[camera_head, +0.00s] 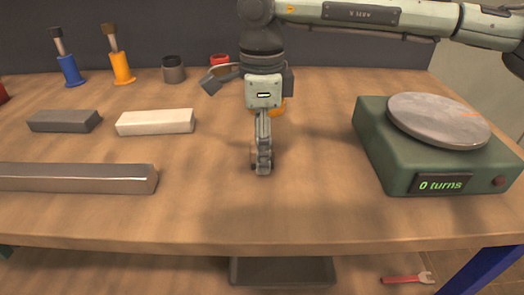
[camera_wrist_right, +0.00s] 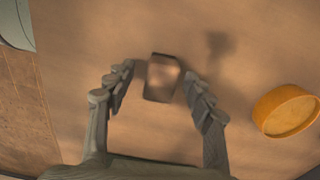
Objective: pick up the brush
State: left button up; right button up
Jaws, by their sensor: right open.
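Two upright brushes stand at the back left in the head view, one in a blue holder (camera_head: 70,70) and one in a yellow-orange holder (camera_head: 122,69). My right gripper (camera_head: 262,168) points down over the middle of the table, well right of both. In the wrist view, my right gripper (camera_wrist_right: 160,85) is open. A small brown block-like thing with a dark side (camera_wrist_right: 162,75) shows between its fingers, with a gap to each. The head view mostly hides it behind the fingers, and I cannot tell whether it is a brush. My left gripper is not in view.
An orange round container (camera_wrist_right: 287,110) stands behind my right gripper. A green turntable (camera_head: 435,160) reading "0 turns" is at right. Dark (camera_head: 64,121) and white (camera_head: 155,122) blocks and a metal bar (camera_head: 80,178) lie left. Grey (camera_head: 173,70) and red (camera_head: 220,62) jars stand behind.

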jog(key=shift+f, duration=0.45)
grip_shut()
